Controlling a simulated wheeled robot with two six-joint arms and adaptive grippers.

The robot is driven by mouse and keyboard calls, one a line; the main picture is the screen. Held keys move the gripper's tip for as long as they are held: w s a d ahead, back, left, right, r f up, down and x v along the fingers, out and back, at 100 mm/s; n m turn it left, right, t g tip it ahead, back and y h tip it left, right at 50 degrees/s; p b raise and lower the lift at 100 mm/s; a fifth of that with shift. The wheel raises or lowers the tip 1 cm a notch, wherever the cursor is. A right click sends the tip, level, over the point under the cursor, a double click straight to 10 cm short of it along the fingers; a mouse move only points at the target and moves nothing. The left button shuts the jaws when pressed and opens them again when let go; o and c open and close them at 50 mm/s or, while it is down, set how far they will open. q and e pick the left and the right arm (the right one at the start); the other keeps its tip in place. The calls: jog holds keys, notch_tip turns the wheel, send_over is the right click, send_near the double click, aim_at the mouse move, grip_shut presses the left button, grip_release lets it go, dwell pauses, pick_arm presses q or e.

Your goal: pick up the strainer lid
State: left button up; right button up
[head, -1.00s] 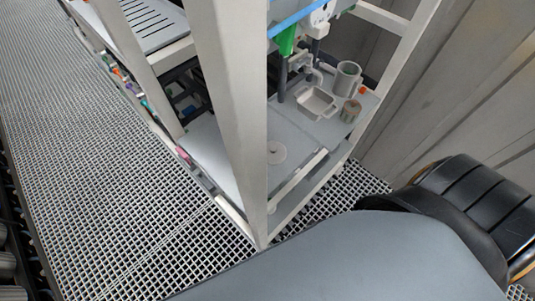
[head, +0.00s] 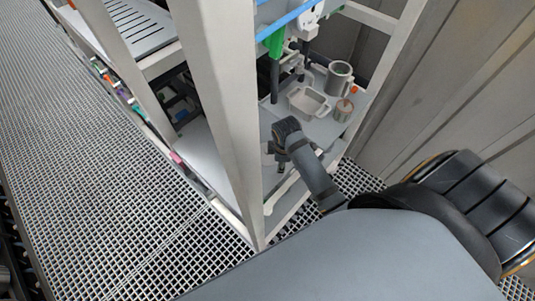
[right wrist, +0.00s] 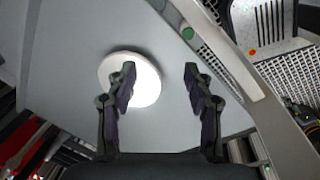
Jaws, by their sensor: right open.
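A flat, round white disc, which I take to be the strainer lid (right wrist: 146,84), lies on the grey shelf in the right wrist view. My right gripper (right wrist: 160,72) is open and empty. Its left finger overlaps the disc in the picture, while its right finger is over bare shelf to the right of it. The height of the fingers above the shelf is hard to tell. In the head view my right arm reaches into the frame and hides the disc. My left gripper is not in view.
A grey square dish (head: 308,102), a grey mug (head: 339,76) and a small brownish jar (head: 343,110) stand at the back of the shelf. A pale frame post (head: 222,90) rises on the left. A rail (right wrist: 214,48) runs along the shelf's edge.

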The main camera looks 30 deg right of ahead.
jog(key=w+a+r+n+g, duration=0.1)
jog(key=w+r+n+g, duration=0.1)
jog(key=w+r+n, duration=0.9)
jog(key=shift+n+y, duration=0.3)
jog(key=shift+n, duration=0.6)
jog(key=s+f+b, duration=0.1)
jog(key=f+b, duration=0.1)
jog(key=s+f+b, duration=0.1)
jog(key=f, duration=0.1)
jog(key=s+f+b, duration=0.1)
jog(key=f+b, duration=0.1)
jog(key=f, duration=0.1)
jog(key=shift+a+f+b, duration=0.1)
jog(key=shift+a+b, duration=0.05)
jog(key=shift+b, duration=0.15)
jog(key=f+b, duration=0.2)
jog(key=s+f+b, duration=0.1)
jog(key=f, duration=0.1)
jog(key=shift+f+b, duration=0.3)
jog(key=shift+b, duration=0.05)
jog(key=shift+w+f, duration=0.1)
jog(key=shift+f, duration=0.15)
jog(key=shift+r, duration=0.1)
grip_shut()
